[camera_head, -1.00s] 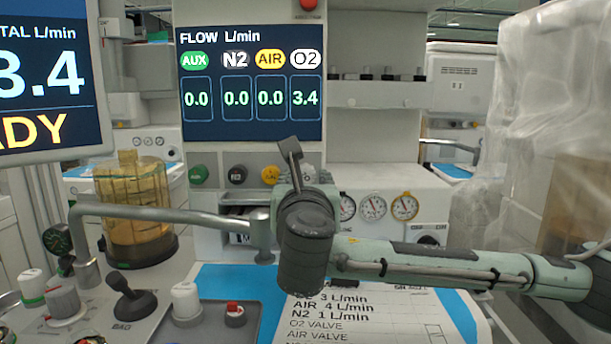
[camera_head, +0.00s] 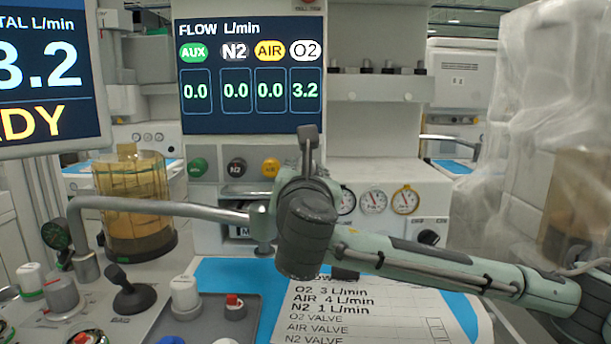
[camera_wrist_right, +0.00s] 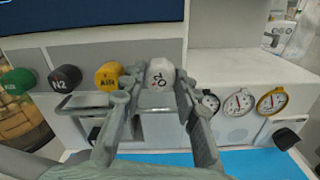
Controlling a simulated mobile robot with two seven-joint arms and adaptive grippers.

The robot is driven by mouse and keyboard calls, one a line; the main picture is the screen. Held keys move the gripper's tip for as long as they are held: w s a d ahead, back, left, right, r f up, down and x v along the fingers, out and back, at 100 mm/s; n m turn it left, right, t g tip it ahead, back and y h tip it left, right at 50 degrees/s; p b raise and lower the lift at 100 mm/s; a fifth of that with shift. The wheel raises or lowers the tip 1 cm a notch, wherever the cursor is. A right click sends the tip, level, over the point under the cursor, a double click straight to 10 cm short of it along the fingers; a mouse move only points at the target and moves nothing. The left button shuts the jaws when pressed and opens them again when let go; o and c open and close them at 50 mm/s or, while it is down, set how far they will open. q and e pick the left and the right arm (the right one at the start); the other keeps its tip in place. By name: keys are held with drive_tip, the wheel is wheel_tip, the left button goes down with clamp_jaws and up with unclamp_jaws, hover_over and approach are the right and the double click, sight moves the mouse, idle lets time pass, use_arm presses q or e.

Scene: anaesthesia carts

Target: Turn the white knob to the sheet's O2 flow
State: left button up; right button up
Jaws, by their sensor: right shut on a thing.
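The white O2 knob (camera_wrist_right: 160,76) sits at the right end of the knob row in the right wrist view. My right gripper (camera_wrist_right: 158,84) is shut on it, one finger on each side. In the head view my right arm (camera_head: 308,215) hides the white knob. The flow display (camera_head: 250,75) reads 3.2 under O2 and 0.0 under AUX, N2 and AIR. The sheet (camera_head: 385,315) lies on the blue surface and lists O2 3 L/min, AIR 4 L/min and N2 1 L/min. My left gripper is not in view.
Green (camera_head: 198,168), black (camera_head: 237,168) and yellow (camera_head: 270,168) knobs stand left of the white one. A metal rail (camera_head: 165,208) crosses in front. Several gauges (camera_head: 373,199) are at the right. Another screen (camera_head: 45,75) shows 3.2.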

drive_tip(key=o, duration=0.9)
drive_tip(key=s, duration=1.2)
